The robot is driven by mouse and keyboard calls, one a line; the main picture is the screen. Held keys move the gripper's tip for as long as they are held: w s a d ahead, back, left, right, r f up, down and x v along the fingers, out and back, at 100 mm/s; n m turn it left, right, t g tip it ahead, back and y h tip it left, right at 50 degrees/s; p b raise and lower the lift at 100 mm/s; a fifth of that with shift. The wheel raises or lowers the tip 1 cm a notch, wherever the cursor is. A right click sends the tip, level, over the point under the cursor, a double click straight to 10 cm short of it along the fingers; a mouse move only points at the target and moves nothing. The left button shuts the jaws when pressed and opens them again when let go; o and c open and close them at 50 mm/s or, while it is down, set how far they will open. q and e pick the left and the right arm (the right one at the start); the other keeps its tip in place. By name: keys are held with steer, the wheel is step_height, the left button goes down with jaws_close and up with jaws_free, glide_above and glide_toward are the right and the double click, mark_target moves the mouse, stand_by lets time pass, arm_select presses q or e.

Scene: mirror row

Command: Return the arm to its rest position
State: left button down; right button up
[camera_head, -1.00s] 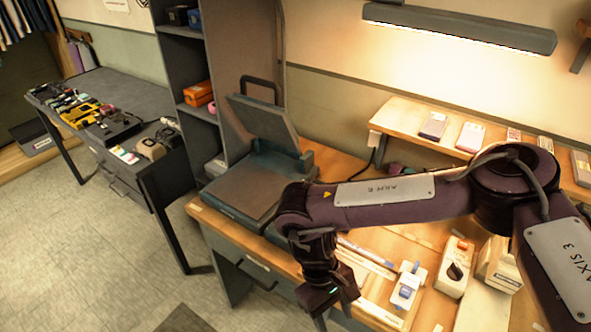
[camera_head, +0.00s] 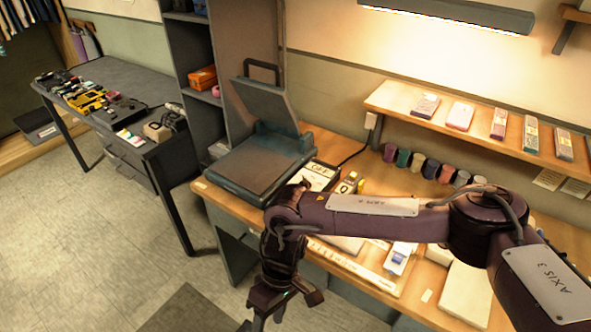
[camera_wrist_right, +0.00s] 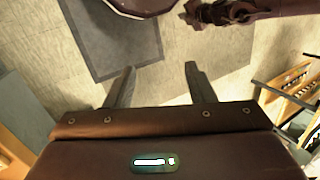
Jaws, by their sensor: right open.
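My right arm reaches in from the right of the head view, across the front of the wooden workbench (camera_head: 420,308). Its right gripper (camera_head: 268,312) hangs low at the bench's front edge, beside the drawers and above the floor. In the right wrist view the two fingers of the right gripper (camera_wrist_right: 161,84) stand apart with nothing between them. Bare floor and a dark mat (camera_wrist_right: 112,38) lie beyond the fingers. My left gripper is not in view.
A grey hinged press (camera_head: 258,165) stands open on the bench. Several coloured spools (camera_head: 430,168) line the back under a wall shelf (camera_head: 470,130) bearing small boxes. A side table (camera_head: 115,92) with tools stands left. Open floor (camera_head: 100,240) lies between.

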steer(key=w+a+f+t+y, duration=0.1)
steer(key=w+a+y, duration=0.1)
steer(key=a+y, duration=0.35)
steer(key=w+a+f+t+y, duration=0.1)
steer(key=w+a+y, duration=0.2)
steer(key=a, duration=0.5)
steer(key=w+d+f+m+t+y, duration=0.1)
steer(key=w+d+f+m+t, duration=0.3)
steer(key=f, duration=0.3)
steer(key=d+f+m+t+h, duration=0.2)
steer(key=d+f+t+h, duration=0.15)
steer(key=d+f, duration=0.85)
steer(key=s+d+f+m+h, duration=0.2)
steer(key=s+d+f+h, duration=0.3)
steer(key=s+d+f, duration=1)
steer(key=s+d+f+g+h, duration=0.1)
steer(key=s+d, duration=0.4)
steer(key=s, duration=0.5)
steer(key=s+d+f+g+h, duration=0.2)
steer(key=s+d+f, duration=0.4)
steer(key=s, duration=0.4)
steer(key=shift+f+g, duration=0.2)
steer(key=shift+g, duration=0.35)
